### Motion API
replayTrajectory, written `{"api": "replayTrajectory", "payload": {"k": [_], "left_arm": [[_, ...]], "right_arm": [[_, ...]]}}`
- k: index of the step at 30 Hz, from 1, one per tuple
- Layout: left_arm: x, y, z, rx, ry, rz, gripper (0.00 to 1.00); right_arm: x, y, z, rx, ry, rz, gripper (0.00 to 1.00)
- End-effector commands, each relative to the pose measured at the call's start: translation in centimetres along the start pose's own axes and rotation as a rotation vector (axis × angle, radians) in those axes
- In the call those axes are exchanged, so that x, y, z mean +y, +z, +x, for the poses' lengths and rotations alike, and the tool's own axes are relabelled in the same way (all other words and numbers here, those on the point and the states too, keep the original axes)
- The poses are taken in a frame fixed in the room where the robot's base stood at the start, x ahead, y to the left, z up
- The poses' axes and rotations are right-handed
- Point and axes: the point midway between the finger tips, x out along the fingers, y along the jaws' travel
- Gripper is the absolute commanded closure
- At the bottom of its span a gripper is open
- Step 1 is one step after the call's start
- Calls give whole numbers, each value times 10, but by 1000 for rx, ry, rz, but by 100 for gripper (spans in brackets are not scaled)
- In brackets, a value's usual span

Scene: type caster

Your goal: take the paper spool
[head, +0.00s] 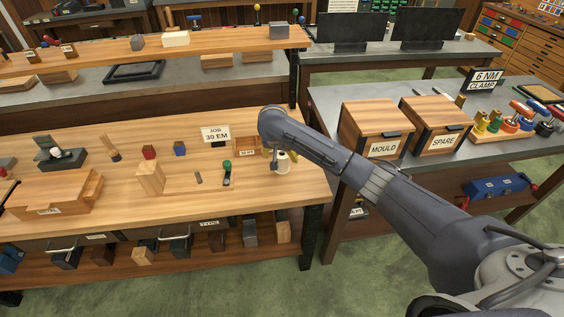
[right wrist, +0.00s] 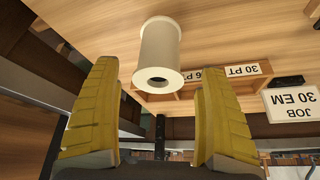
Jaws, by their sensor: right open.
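The paper spool (right wrist: 160,50) is a white roll with a dark hole in its end. In the right wrist view it lies at the top middle, beyond and between the tips of the yellow fingers. In the head view the spool (head: 282,163) is near the right end of the wooden bench, partly hidden by my right arm. My right gripper (right wrist: 159,72) is open with nothing held. In the head view only a bit of its yellow finger (head: 293,156) shows, right beside the spool. My left gripper is not in view.
A small wooden tray (head: 247,146) with point-size labels stands just left of the spool, with a JOB 30 EM sign (head: 215,134) behind it. A green-knobbed tool (head: 227,174) stands nearby. MOULD (head: 372,115) and SPARE (head: 434,112) boxes sit on the grey table at right.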

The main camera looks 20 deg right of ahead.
Motion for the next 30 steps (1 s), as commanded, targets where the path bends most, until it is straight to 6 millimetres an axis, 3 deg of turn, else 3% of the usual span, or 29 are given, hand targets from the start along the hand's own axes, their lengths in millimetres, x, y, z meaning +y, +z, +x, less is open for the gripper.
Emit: {"api": "replayTrajectory", "payload": {"k": [5,18,29,30], "left_arm": [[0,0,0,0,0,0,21],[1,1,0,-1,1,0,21],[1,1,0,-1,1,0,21],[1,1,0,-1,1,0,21]], "right_arm": [[0,0,6,1,1,1,23],[2,-2,51,0,2,1,23],[2,-2,55,0,0,0,23],[2,-2,55,0,0,0,28]]}}
